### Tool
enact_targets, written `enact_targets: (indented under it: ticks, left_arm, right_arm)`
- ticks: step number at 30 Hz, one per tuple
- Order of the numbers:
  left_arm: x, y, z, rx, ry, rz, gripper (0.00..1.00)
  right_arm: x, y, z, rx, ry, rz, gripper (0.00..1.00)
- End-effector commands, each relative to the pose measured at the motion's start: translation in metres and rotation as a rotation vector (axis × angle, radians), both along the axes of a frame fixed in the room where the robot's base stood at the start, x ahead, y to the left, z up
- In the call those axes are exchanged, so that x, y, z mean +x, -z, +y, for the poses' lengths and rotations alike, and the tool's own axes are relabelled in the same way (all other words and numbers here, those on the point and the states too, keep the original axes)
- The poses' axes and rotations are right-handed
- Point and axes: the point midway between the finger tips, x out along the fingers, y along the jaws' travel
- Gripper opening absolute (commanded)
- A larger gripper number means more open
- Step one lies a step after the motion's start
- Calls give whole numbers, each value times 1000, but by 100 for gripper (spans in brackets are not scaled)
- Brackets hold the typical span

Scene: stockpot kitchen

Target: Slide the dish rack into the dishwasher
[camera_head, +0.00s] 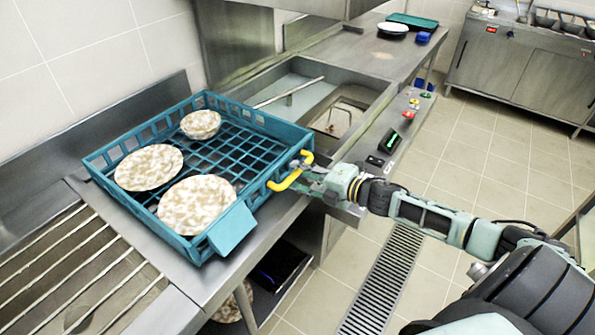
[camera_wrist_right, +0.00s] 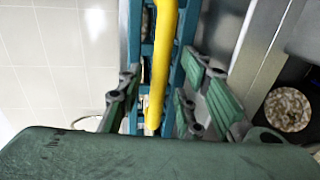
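The blue dish rack (camera_head: 222,240) sits on the steel counter, left of the dishwasher opening. It holds two patterned plates (camera_head: 148,167) (camera_head: 197,203) and a bowl (camera_head: 201,124). A yellow handle (camera_head: 287,181) is on its right side. The dishwasher (camera_head: 375,82) has its hood (camera_head: 300,6) raised, and its basin with a spray bar (camera_head: 288,93) shows. My right gripper (camera_head: 312,178) is at the handle. In the right wrist view, the yellow handle (camera_wrist_right: 160,60) runs between the spread fingers (camera_wrist_right: 158,95), with gaps on both sides. My left gripper is not in view.
A slatted steel counter section (camera_head: 70,270) lies left of the rack. Beyond the dishwasher, a counter holds a green tray (camera_head: 412,21) and a plate (camera_head: 392,28). A control panel (camera_head: 405,125) lines the dishwasher's front. The tiled floor (camera_head: 470,150) in front looks open.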

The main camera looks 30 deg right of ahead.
Motion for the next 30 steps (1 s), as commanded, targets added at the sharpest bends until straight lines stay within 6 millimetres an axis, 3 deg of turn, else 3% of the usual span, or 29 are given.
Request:
enact_targets:
  ticks: [6,15,27,30]
  left_arm:
    - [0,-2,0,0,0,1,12]
    - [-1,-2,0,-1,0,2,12]
    - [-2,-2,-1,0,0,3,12]
    - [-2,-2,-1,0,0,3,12]
  right_arm:
    - [12,2,5,1,0,-1,33]
    - [13,2,6,0,-1,0,33]
    - [13,2,6,0,-1,0,0]
    - [13,3,6,0,-1,0,0]
